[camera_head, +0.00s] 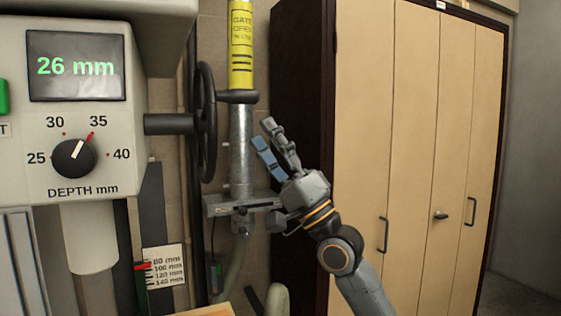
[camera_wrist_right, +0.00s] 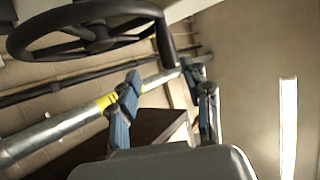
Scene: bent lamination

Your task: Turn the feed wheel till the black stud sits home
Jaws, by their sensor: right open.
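The black feed wheel (camera_head: 207,122) shows nearly edge-on at the machine's right side, on a dark shaft (camera_head: 168,124). Its black handle (camera_head: 238,97) sticks out to the right, in front of the upright pipe. In the right wrist view the wheel (camera_wrist_right: 85,28) is at upper left, its handle (camera_wrist_right: 165,42) to the right. My right gripper (camera_head: 263,132) is open and empty, to the right of and below the handle, apart from it; its fingers also show in the wrist view (camera_wrist_right: 162,76). I cannot make out the black stud. My left gripper is out of view.
The display (camera_head: 76,66) reads 26 mm. The depth knob (camera_head: 74,158) points near 35. A tan cabinet (camera_head: 420,130) fills the right. A depth scale (camera_head: 164,266) hangs at lower left.

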